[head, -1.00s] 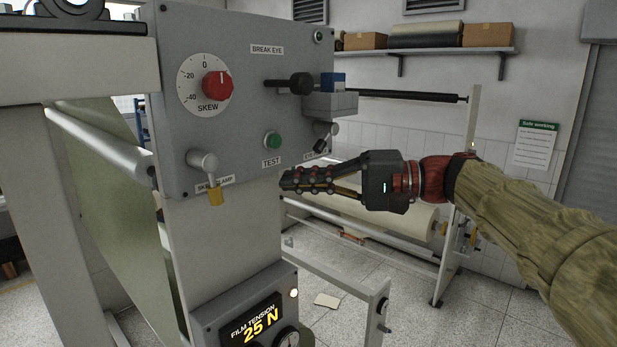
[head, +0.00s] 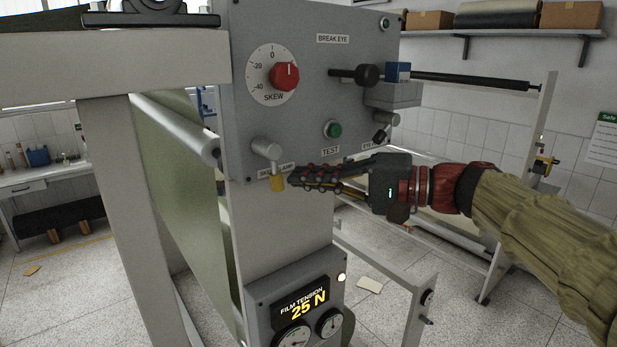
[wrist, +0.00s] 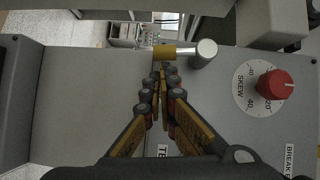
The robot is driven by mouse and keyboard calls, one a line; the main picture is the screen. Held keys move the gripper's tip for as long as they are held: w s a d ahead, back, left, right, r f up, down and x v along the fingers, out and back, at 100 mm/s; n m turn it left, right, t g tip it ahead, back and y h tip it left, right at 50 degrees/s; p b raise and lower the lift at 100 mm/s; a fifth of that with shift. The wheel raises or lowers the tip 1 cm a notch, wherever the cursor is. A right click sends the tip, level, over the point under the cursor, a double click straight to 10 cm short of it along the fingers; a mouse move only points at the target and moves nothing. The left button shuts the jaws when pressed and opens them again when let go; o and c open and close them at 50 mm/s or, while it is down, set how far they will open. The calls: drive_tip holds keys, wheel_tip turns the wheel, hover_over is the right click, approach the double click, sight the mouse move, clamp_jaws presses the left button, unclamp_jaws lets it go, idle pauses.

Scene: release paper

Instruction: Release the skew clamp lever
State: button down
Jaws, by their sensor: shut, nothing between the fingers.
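The skew clamp lever (head: 268,153) is a grey round knob with a short arm ending in a yellow tip (head: 277,183), low on the left of the grey control panel (head: 300,110). The arm hangs downward. My gripper (head: 291,180) is shut and empty, its fingertips just right of the yellow tip in the head view. In the wrist view, the shut fingertips (wrist: 165,68) lie close to the yellow tip (wrist: 164,52), with the grey knob (wrist: 204,54) to the right. I cannot tell whether they touch. The fingers partly cover the SKEW CLAMP label (head: 275,169).
Above the lever is the red skew dial (head: 284,76). The green TEST button (head: 333,128) and a second grey lever (head: 384,122) are to the right. The film tension box (head: 300,300), reading 25 N, stands below. A beam (head: 110,62) is at left.

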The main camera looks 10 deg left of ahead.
drive_tip(key=shift+a+f, duration=0.1)
drive_tip(key=shift+f, duration=0.05)
drive_tip(key=s+a+m+y+b, duration=0.1)
drive_tip(key=b, duration=0.3)
drive_tip(key=shift+f, duration=0.35)
drive_tip(key=shift+r, duration=0.1)
drive_tip(key=shift+w+b, duration=0.15)
drive_tip(key=shift+b, duration=0.15)
